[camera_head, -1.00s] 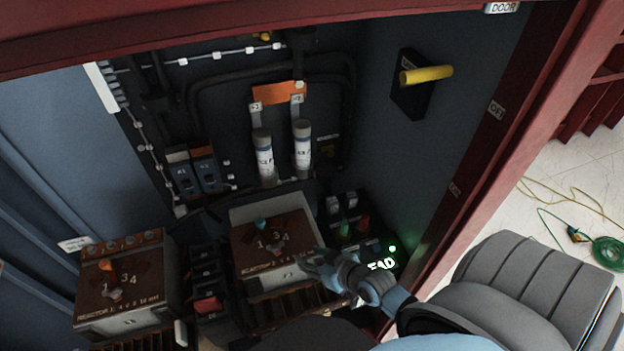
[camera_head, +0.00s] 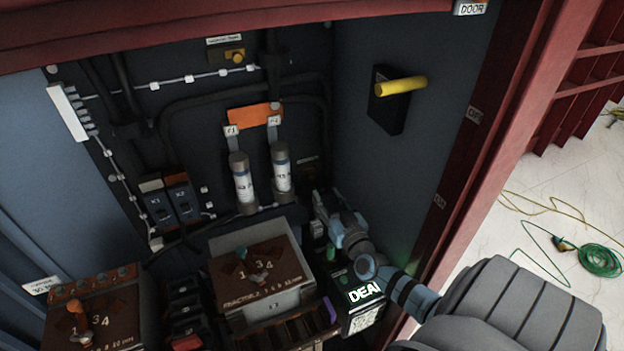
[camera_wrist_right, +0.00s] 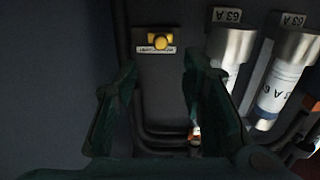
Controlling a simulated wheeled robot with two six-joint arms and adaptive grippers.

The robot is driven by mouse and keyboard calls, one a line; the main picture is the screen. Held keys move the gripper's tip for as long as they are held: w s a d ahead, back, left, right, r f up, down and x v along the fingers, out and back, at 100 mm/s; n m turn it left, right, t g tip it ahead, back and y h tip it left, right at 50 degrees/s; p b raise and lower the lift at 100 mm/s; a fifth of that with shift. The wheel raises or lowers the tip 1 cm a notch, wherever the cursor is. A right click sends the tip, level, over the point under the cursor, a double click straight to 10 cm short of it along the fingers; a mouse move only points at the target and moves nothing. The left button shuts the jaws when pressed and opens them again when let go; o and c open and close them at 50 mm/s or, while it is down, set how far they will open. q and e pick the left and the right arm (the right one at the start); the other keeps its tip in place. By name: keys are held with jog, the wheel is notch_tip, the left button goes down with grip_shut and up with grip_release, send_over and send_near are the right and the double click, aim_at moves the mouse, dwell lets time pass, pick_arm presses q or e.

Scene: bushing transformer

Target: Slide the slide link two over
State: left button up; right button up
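My right gripper (camera_head: 328,208) is inside the cabinet, right of the two fuse cylinders, over the small pale-topped devices (camera_head: 318,228) on the right. In the right wrist view its two dark fingers (camera_wrist_right: 160,80) stand apart with nothing between them. I cannot tell which part is slide link two; no readable label names it, and the gripper hides some of the devices. Two blue-fronted blocks marked K1 (camera_head: 157,203) and K2 (camera_head: 183,198) sit at the left. My left gripper is not in view.
White fuse cylinders (camera_head: 243,182) (camera_head: 281,168) stand under an orange bar (camera_head: 255,115). A lit display (camera_head: 364,291) lies below my right wrist. A yellow handle (camera_head: 402,86) juts from the right wall. A yellow button (camera_wrist_right: 158,41) shows in the wrist view.

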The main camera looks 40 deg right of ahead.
aim_at(313, 177)
jog(key=b+x, duration=0.1)
jog(key=x, duration=0.2)
jog(key=b+x, duration=0.1)
jog(key=x, duration=0.2)
jog(key=b+x, duration=0.1)
jog(key=x, duration=0.2)
jog(key=shift+f+b, duration=0.4)
jog(key=shift+w+r, duration=0.1)
jog(key=shift+w, duration=0.15)
jog(key=shift+r, duration=0.15)
